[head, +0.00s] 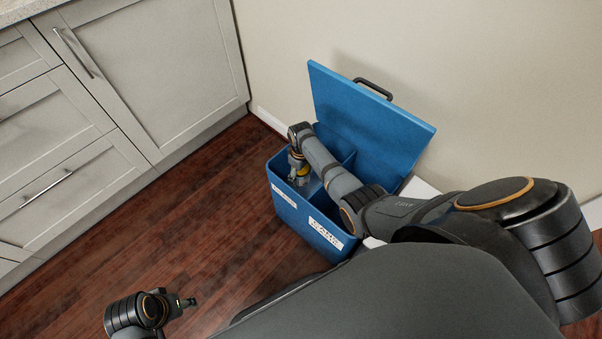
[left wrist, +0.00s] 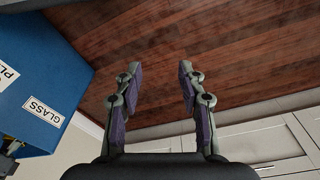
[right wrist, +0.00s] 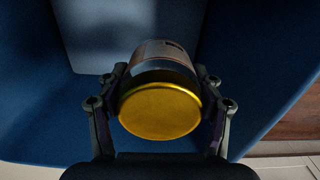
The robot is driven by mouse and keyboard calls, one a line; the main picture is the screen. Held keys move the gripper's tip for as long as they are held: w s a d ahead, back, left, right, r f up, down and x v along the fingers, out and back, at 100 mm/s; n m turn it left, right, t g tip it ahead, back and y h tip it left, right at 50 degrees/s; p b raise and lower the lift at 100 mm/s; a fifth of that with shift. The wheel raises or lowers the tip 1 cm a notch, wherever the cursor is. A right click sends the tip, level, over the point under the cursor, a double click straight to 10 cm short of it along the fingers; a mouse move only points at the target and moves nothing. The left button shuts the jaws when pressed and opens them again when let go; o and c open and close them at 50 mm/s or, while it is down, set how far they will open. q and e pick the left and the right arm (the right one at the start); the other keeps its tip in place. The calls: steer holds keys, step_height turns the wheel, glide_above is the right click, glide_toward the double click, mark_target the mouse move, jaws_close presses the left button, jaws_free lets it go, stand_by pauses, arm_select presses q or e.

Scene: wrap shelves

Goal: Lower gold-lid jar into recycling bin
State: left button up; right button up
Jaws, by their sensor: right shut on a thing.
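The gold-lid jar (right wrist: 160,112) fills the middle of the right wrist view, its clear body beyond the lid and blue bin walls around it. My right gripper (right wrist: 160,85) is shut on its sides. In the head view the jar (head: 304,171) is mostly hidden by my right gripper (head: 297,172), at the mouth of the left compartment of the blue recycling bin (head: 299,212). That compartment's label reads GLASS in the left wrist view (left wrist: 43,111). My left gripper (left wrist: 160,82) is open and empty, low over the floor left of the bin (head: 188,302).
The bin's blue lid (head: 365,118) stands open against the wall. A divider (head: 347,163) separates the compartments; the right one bears another label (head: 325,233). Light cabinets (head: 150,65) stand at the left. The wooden floor (head: 205,215) between cabinets and bin is clear.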

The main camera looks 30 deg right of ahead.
mark_target(301, 181)
steer(key=shift+f, duration=0.25)
steer(key=shift+f+b, duration=0.25)
steer(key=shift+b, duration=0.05)
steer(key=shift+f+b, duration=1.65)
steer(key=shift+f, duration=0.45)
arm_select(q)
steer(key=f+t, duration=0.1)
steer(key=d+f, duration=0.1)
steer(key=f, duration=0.1)
steer(key=w+d+f+t+h, duration=0.1)
steer(key=shift+w+f+t, duration=0.1)
steer(key=shift+f+t, duration=0.2)
steer(key=shift+f, duration=0.05)
arm_select(e)
steer(key=shift+f, duration=0.35)
arm_select(q)
steer(key=shift+f+b, duration=0.45)
steer(key=shift+b, duration=0.25)
arm_select(e)
steer(key=shift+f, duration=0.55)
steer(key=o, duration=1.3)
steer(key=shift+o, duration=0.2)
